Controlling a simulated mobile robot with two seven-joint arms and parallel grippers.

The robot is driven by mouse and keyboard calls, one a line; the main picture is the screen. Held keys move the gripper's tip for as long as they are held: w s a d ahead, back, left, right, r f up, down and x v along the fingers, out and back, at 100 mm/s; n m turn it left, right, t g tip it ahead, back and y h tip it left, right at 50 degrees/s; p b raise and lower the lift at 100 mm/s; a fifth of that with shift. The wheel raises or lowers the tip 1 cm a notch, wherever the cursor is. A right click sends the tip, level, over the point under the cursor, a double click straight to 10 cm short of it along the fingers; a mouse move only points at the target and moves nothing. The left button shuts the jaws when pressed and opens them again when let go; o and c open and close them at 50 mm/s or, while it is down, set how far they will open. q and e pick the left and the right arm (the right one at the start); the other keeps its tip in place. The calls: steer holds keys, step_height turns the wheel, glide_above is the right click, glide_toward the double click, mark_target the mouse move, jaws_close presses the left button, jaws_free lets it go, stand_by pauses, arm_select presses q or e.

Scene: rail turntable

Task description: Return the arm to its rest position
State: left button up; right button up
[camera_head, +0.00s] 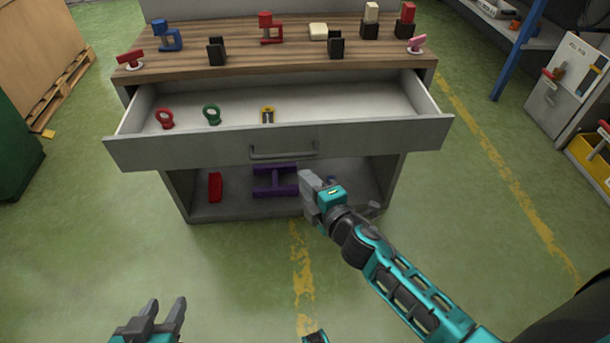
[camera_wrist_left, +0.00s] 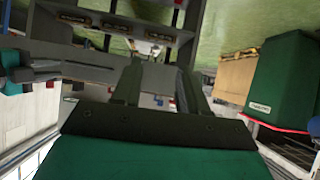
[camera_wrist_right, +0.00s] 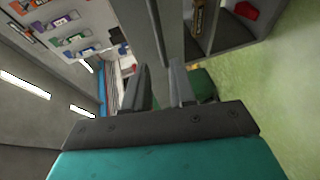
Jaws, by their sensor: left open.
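My left gripper (camera_head: 160,312) is low at the bottom left of the head view, in front of the cabinet and far from it. Its two fingers are apart, with nothing between them, as the left wrist view also shows (camera_wrist_left: 156,80). My right gripper (camera_head: 310,188) is in front of the cabinet, below and to the right of the drawer handle (camera_head: 283,152). In the right wrist view its fingers (camera_wrist_right: 158,85) are apart and hold nothing. The right arm stretches in from the lower right.
The lower shelf has a purple frame (camera_head: 275,181) and a red block (camera_head: 215,187). The green floor (camera_head: 230,275) is clear.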

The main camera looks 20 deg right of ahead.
arm_select(q)
steer(key=s+a+r+y+p, duration=0.1)
steer(key=a+r+p, duration=0.2)
steer(key=p, duration=0.6)
step_height(320, 180, up, 2)
steer(key=shift+s+a+r, duration=0.1)
steer(key=shift+s+a, duration=0.1)
steer(key=shift+s, duration=0.15)
arm_select(e)
steer(key=s+r+m+g, duration=0.2)
steer(key=s+m+g, duration=0.2)
steer(key=s+m, duration=1.2)
steer(key=shift+s+r+g, duration=0.4)
steer(key=shift+s, duration=0.25)
arm_select(q)
steer(key=shift+d, duration=0.25)
steer(key=shift+w, duration=0.15)
